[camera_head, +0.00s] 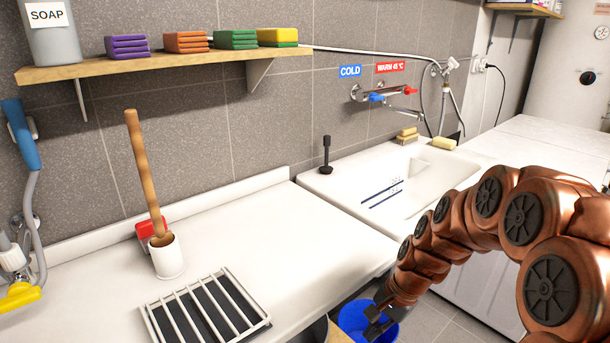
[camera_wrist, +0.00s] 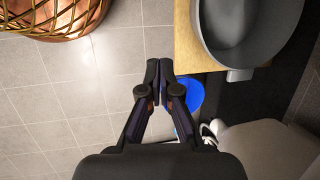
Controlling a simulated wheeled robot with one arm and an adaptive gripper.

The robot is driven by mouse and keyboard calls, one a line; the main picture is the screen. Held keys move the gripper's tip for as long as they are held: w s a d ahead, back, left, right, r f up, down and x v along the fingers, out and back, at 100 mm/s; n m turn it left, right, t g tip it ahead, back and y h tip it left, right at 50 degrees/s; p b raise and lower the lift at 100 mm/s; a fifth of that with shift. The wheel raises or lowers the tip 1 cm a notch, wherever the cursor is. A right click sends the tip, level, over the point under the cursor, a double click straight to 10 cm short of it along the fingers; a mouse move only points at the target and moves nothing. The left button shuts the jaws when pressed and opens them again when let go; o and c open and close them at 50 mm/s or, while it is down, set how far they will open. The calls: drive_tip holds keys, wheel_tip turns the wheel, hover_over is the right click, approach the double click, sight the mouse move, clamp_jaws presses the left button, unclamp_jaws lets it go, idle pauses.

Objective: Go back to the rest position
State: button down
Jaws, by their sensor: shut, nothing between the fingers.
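My copper-coloured arm reaches in from the right in the head view and bends down past the counter's front edge. My gripper (camera_head: 376,322) is low there, in front of a blue bucket (camera_head: 355,318) on the floor. In the wrist view my gripper (camera_wrist: 159,68) points away from the camera with its dark fingertips together. Nothing shows between them. The blue bucket also shows in the wrist view (camera_wrist: 210,92), partly hidden behind the right finger and a wooden surface.
A white counter (camera_head: 300,235) holds a rack (camera_head: 205,308) and a white cup (camera_head: 167,258) with a wooden handle. A sink (camera_head: 400,185) lies behind.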

drive_tip(key=s+d+r+n+h+p, duration=0.1)
drive_tip(key=s+r+n+p, duration=0.3)
drive_tip(key=s+r, duration=0.6)
drive_tip(key=s+d+r+n+g+h+p, duration=0.1)
drive_tip(key=s+r+n+p, duration=0.4)
drive_tip(key=s+r, duration=0.6)
drive_tip(key=s+d+h+p, duration=0.1)
drive_tip(key=s+h, duration=0.1)
drive_tip(key=s, duration=0.3)
drive_tip(key=shift+s+n+g+p, duration=0.3)
drive_tip(key=shift+s+p, duration=0.1)
drive_tip(key=shift+d, duration=0.15)
